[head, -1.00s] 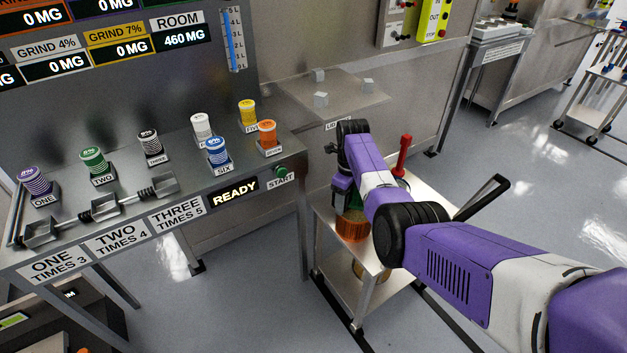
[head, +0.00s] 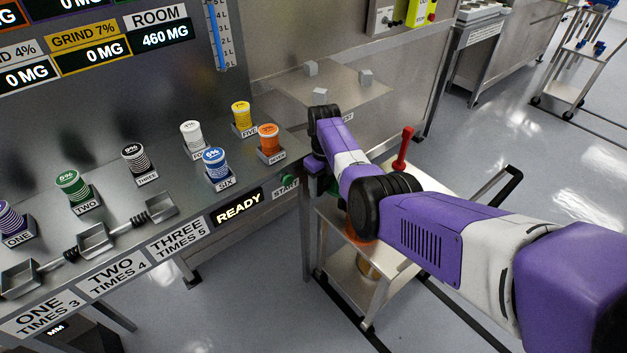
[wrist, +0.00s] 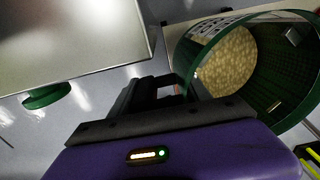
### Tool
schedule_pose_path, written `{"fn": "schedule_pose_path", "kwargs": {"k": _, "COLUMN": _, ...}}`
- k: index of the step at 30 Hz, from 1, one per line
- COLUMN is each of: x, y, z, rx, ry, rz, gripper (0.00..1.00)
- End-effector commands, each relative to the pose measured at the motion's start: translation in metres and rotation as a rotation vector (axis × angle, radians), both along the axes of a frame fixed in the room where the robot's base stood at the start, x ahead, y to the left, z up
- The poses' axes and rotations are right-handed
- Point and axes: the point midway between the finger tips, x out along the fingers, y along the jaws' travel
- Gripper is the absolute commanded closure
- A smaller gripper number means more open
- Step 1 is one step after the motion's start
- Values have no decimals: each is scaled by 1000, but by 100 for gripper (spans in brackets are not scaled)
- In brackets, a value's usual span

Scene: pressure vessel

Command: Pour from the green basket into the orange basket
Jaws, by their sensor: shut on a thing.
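The green basket (wrist: 283,62) is large in the wrist view, mouth facing the camera and tilted in the picture, with pale yellowish grains (wrist: 228,62) inside. My gripper (wrist: 168,88) is shut on the near side of the green basket; the exact grip point is dark and partly hidden. In the head view the green basket is mostly hidden behind my arm, with a bit of green (head: 328,187) showing near the wrist. The orange basket (head: 358,234) stands on the cart top, partly hidden by my arm. Its inside is not visible.
A shelf with small grey cubes (head: 320,95) is behind.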

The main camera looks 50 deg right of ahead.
Motion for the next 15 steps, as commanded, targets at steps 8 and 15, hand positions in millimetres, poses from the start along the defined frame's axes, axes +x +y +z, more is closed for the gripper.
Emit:
{"fn": "schedule_pose_path", "kwargs": {"k": 8, "x": 0, "y": 0, "z": 1, "rx": -1, "ry": -1, "rz": 0, "gripper": 100}}
{"fn": "schedule_pose_path", "kwargs": {"k": 15, "x": 2, "y": 0, "z": 3, "rx": -1, "ry": -6, "rz": -26, "gripper": 100}}
